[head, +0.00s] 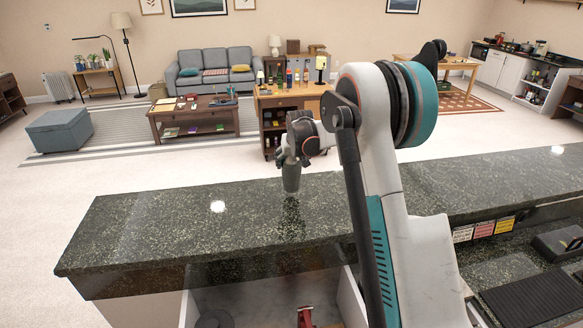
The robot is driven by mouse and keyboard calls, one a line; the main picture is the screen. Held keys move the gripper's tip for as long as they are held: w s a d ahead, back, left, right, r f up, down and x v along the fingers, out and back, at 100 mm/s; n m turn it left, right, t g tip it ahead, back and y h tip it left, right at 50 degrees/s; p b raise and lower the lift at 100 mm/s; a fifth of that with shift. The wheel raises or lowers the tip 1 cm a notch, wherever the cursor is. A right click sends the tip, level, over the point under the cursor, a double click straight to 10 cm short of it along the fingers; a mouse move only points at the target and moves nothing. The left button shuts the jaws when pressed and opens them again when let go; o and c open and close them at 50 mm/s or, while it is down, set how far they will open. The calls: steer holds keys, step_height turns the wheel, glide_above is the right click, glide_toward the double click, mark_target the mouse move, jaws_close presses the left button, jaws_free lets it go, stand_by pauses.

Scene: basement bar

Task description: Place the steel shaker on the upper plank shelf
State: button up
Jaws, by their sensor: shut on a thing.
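The steel shaker (291,179) is a small grey cylinder hanging upright under my gripper (288,163) in the head view. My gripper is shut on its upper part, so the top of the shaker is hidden. The shaker is over the dark granite counter (180,222), with a dark reflection below it; I cannot tell the exact gap. No upper plank shelf can be made out with certainty. A wooden unit (264,112) with bottles on its top stands on the floor beyond the counter.
My arm crosses the middle right of the view and hides part of the counter. The counter's left part is clear. Below its near edge are an open white compartment with a red item (305,317) and, at right, a black ribbed mat (535,297). A coffee table (190,117) stands beyond.

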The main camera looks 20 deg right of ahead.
steer(key=shift+f, duration=1.6)
steer(key=shift+f, duration=0.2)
steer(key=o, duration=1.3)
